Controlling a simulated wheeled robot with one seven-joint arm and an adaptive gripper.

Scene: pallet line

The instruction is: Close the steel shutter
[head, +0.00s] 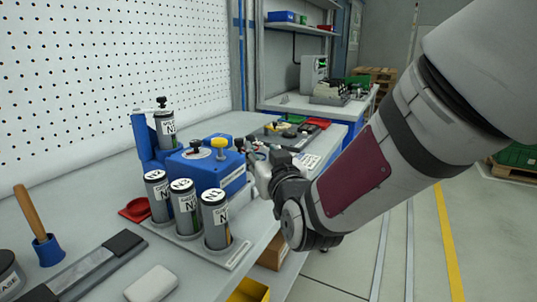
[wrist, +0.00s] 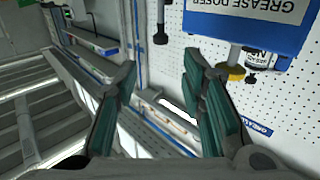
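I cannot pick out a steel shutter for certain in either view. In the wrist view, grey ribbed slats (wrist: 35,115) fill the left side; whether they are the shutter I cannot tell. My gripper (wrist: 160,62) is open there, with two green-padded fingers well apart and nothing between them. In the head view my gripper (head: 256,160) is by the right side of the blue grease doser (head: 206,168), above the bench edge. Its fingertips are small and partly hidden there, and I cannot tell whether they touch the doser.
Canisters (head: 186,207) stand in a rack on the bench (head: 88,232) before the doser. A wooden-handled tool (head: 30,213) stands at left, and a white block (head: 151,284) lies in front. A perforated wall (head: 110,70) rises behind. The floor (head: 400,240) at right is clear.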

